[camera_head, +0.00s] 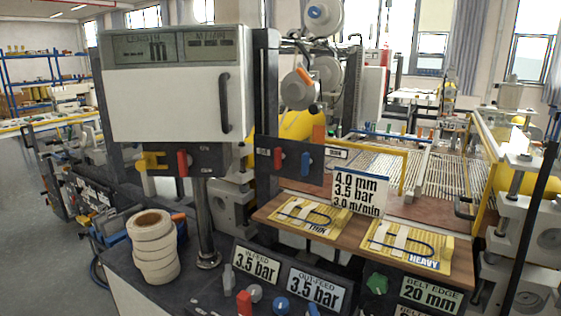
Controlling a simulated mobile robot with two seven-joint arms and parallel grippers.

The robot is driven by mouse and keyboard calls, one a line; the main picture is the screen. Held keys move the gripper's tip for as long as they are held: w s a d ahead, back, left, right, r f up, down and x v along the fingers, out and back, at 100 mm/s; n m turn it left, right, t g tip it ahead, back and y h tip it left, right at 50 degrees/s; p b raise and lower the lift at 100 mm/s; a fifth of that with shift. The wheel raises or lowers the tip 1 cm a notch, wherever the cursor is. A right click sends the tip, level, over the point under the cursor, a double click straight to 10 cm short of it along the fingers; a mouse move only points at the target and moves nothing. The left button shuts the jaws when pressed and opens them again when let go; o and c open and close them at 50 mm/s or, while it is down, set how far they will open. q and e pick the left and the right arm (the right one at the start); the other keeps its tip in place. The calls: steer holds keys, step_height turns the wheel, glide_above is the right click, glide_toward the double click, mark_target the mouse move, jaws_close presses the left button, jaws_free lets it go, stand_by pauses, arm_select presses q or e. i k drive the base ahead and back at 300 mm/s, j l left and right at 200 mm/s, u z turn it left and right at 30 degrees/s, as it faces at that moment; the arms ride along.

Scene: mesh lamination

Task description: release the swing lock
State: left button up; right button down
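A white control box (172,90) with two grey displays and a dark vertical handle (224,102) stands at the upper left on a metal post (206,222). On the dark panel under it are a yellow lever (152,161), pointing left, and a red lever (183,163), hanging down. Neither of my grippers shows.
A stack of white tape rolls (153,248) stands below the box at left. A wooden shelf (347,240) holds two yellow sample cards and a settings sign (357,193). Several knobs and pressure signs line the front. A yellow frame (405,165) and slatted conveyor (450,172) lie behind.

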mark_target(278, 155)
steer(key=i+l, duration=0.15)
steer(key=l, duration=0.25)
steer(key=i+l, duration=0.1)
steer(key=l, duration=0.3)
steer(key=u, duration=1.55)
